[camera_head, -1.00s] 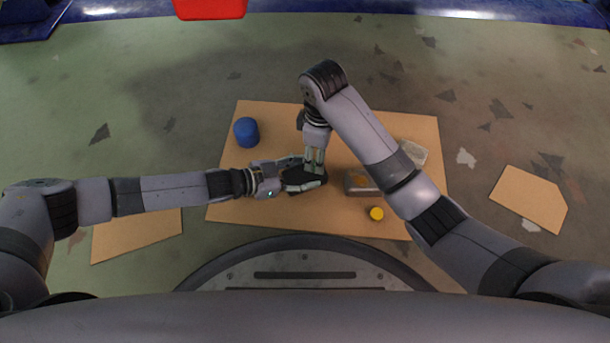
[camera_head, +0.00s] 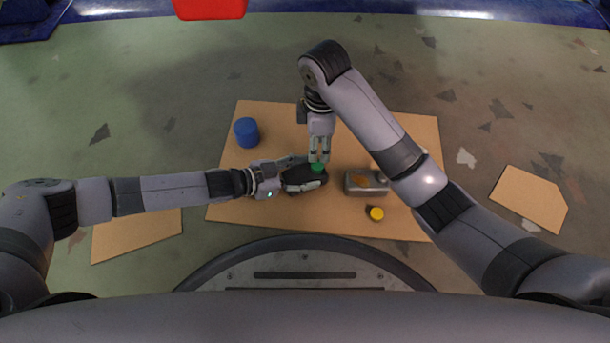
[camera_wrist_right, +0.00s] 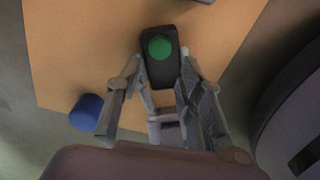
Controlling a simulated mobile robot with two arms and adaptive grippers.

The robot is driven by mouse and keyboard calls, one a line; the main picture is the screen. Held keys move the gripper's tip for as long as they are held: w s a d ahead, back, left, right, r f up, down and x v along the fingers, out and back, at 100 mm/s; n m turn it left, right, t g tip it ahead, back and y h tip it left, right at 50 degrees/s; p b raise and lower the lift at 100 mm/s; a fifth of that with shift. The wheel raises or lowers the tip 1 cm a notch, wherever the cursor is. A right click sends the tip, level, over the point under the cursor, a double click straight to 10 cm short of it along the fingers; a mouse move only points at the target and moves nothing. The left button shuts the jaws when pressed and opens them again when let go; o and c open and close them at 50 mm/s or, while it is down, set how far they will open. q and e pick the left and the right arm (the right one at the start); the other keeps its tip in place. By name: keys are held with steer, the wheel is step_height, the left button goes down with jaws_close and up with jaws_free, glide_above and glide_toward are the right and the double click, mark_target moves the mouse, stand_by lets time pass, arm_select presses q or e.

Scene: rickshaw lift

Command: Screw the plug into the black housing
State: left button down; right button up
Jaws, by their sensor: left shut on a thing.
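The black housing (camera_head: 292,178) lies over the brown board, gripped by my left gripper (camera_head: 304,174) coming in from the left. A green round plug (camera_head: 317,167) sits on the housing's right end. How deep it sits cannot be told. The right wrist view shows the green plug (camera_wrist_right: 160,47) on the dark housing (camera_wrist_right: 160,72) from above. My right gripper (camera_head: 319,157) points at the plug from the far side in the head view. Its fingers are apart, with nothing held between them.
The brown board (camera_head: 265,120) lies on the floor. A blue cylinder (camera_head: 246,132) stands at its upper left. A grey metal box (camera_head: 366,182) with an orange patch is right of the housing, with a yellow round piece (camera_head: 376,213) below it. My right arm crosses the board's right side.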

mark_target(318, 165)
step_height(318, 165, down, 8)
steer(key=shift+f, duration=0.1)
stand_by(0.4)
steer(key=shift+c, duration=0.5)
jaws_close()
steer(key=shift+o, duration=1.8)
jaws_free()
steer(key=shift+r, duration=2.35)
